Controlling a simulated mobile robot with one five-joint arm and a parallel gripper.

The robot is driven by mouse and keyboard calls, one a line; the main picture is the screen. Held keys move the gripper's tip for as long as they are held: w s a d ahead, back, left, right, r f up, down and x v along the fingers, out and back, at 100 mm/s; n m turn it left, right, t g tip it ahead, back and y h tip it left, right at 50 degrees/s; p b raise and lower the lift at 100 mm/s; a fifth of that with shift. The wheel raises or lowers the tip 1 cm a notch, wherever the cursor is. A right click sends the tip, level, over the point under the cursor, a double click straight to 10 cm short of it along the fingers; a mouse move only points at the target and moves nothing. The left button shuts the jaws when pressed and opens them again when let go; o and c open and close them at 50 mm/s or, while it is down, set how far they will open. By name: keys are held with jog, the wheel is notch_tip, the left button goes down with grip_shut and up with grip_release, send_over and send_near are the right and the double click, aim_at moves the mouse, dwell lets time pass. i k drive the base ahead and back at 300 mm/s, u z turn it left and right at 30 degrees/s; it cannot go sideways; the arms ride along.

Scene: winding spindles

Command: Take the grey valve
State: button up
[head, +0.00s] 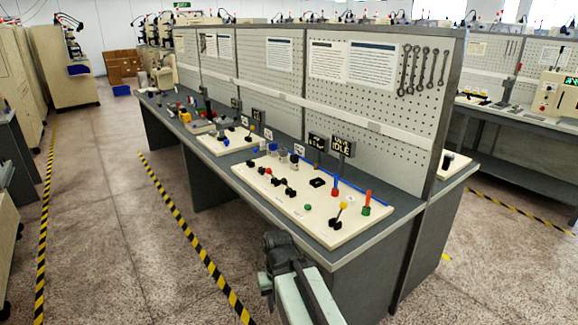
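No thing in the head view is clear enough to name as the grey valve. A small greyish cylinder (283,155) stands at the back of the near white board, but I cannot tell whether it is the valve. Several dark small parts (290,192) sit on the left half of the same board. My gripper (275,245) is at the lower middle, in front of the bench's near edge and apart from the parts. Its fingers are dark and seen from behind, so I cannot tell whether they are open or whether anything is between them.
The near white board (335,240) lies on a long grey bench (340,258). It also bears a red-topped post (367,198) and a yellow-knobbed lever (343,205). A pegboard (385,120) with hanging wrenches rises behind. Open floor (110,210) with striped tape lies to the left.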

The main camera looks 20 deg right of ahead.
aim_at(283, 153)
jog(key=z, duration=0.15)
jog(key=i, duration=1.3)
jog(key=u, duration=0.3)
